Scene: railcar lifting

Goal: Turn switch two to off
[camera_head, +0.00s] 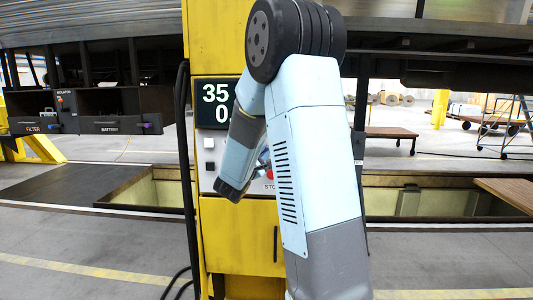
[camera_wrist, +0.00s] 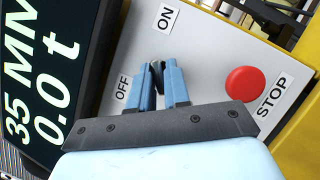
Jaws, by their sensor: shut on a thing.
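A grey control panel (camera_wrist: 205,48) on a yellow column (camera_head: 240,225) carries an ON label (camera_wrist: 165,18) and an OFF label (camera_wrist: 123,88). My gripper (camera_wrist: 158,70) is shut on a small dark switch between these labels. The fingers cover most of the switch, so its exact setting and number cannot be read. A red stop button (camera_wrist: 245,83) with a STOP label (camera_wrist: 271,103) sits to the right of the fingers, apart from them. In the head view my arm hides most of the panel and the gripper.
A black display (camera_head: 215,103) above the panel shows 35 MM and 0.0 t in the wrist view. A black cable (camera_head: 183,150) hangs left of the column.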

